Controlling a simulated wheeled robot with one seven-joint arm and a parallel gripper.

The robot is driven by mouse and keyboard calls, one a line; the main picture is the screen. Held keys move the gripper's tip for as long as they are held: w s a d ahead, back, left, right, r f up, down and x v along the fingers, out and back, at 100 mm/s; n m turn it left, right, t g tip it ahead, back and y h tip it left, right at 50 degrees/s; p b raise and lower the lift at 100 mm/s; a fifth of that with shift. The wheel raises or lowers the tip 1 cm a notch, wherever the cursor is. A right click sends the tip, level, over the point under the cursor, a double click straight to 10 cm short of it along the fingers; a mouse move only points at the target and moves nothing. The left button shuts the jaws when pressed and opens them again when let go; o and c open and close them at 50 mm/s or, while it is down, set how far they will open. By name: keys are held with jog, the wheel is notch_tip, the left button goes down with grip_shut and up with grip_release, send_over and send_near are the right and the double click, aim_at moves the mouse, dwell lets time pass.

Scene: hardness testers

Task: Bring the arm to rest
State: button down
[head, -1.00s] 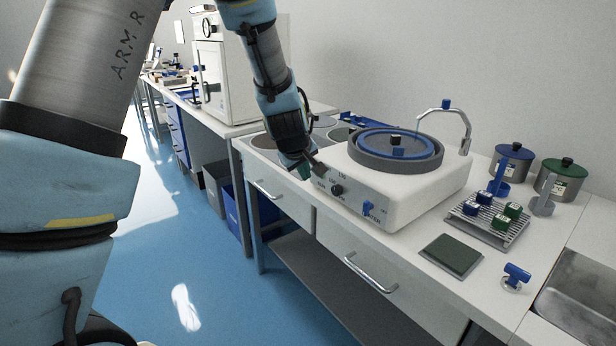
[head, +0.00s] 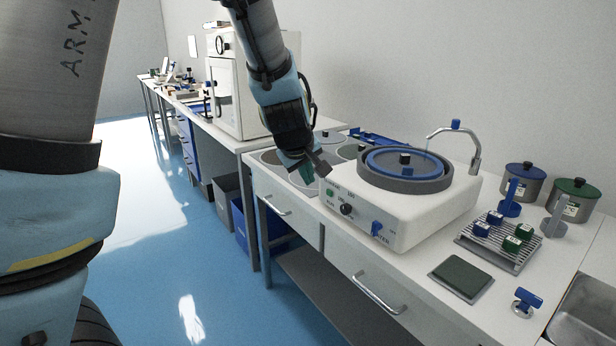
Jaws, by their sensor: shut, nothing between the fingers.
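My gripper (head: 317,174) hangs at the end of my arm in the middle of the head view, pointing down and a little right. It is shut and empty. It is over the bench's front part, just left of the white polishing machine (head: 430,222), close to its front left corner. I cannot tell whether it touches the machine.
The machine has a blue disc in a grey bowl, and a curved tap (head: 474,150) behind it. A rack (head: 515,262) with several blue and green blocks, a dark green pad (head: 461,277) and two lidded pots stand right. Flat grey discs lie behind my gripper. Blue floor (head: 165,255) is open at left.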

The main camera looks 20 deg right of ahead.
jog(key=s+a+f+m+g+y, duration=0.1)
jog(key=s+a+g+y, duration=0.1)
jog(key=a, duration=1.5)
jog(key=s+a+f+m+g+y, duration=0.1)
jog(key=s+a, duration=0.4)
jog(key=a, duration=1.2)
jog(key=shift+a+f+g+y, duration=0.2)
jog(key=shift+f+g+y, duration=0.35)
jog(key=shift+y, duration=0.25)
